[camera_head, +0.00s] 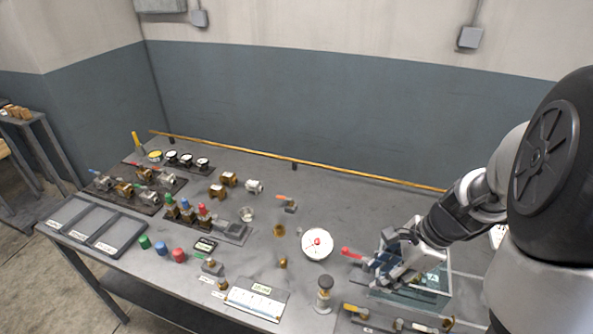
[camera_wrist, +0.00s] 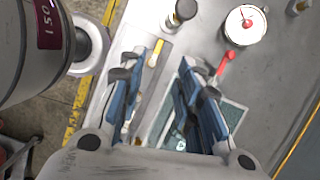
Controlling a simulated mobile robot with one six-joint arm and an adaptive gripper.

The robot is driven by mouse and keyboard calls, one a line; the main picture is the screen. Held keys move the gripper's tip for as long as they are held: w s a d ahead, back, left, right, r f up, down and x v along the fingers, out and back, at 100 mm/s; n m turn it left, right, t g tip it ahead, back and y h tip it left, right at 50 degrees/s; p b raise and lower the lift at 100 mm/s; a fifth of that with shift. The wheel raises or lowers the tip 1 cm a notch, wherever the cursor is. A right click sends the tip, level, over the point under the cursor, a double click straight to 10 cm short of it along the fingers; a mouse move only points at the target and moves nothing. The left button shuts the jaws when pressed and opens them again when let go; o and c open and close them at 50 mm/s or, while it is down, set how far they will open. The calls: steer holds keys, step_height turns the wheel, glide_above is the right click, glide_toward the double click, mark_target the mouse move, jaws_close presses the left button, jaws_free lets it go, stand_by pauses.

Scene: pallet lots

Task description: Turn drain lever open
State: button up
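A valve lever with a red handle (camera_head: 352,252) sticks out left of a clear glass-like tank (camera_head: 449,286) on the bench. The red handle also shows in the wrist view (camera_wrist: 226,62), just beyond the right finger. A yellow-handled lever (camera_head: 355,309) lies near the bench's front edge and shows in the wrist view (camera_wrist: 157,50) near the left fingertip. No readable label tells which is the drain lever. My gripper (camera_head: 388,270) is over the tank's left side, and in the wrist view (camera_wrist: 169,68) its blue fingers are apart with nothing between them.
A white round gauge (camera_head: 317,244) and a dark-knobbed fitting (camera_head: 324,292) stand left of my gripper. Several valves, gauges and coloured caps fill the bench's left half. A brass pipe (camera_head: 330,171) runs along the back. The bench behind the gauge is mostly clear.

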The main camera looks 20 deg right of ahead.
mark_target(347, 306)
steer(key=w+a+f+b, duration=0.1)
steer(key=f+b, duration=0.1)
steer(key=f, duration=0.4)
steer(key=w+a+f+m+b, duration=0.1)
steer(key=f+b, duration=0.2)
steer(key=f, duration=0.2)
steer(key=w+a+f+m+b, duration=0.1)
steer(key=f+b, duration=0.1)
steer(key=f, duration=0.4)
steer(key=shift+w+a+f, duration=0.15)
steer(key=shift+a+f, duration=0.15)
steer(key=shift+a, duration=0.1)
steer(key=shift+c, duration=0.5)
jaws_close()
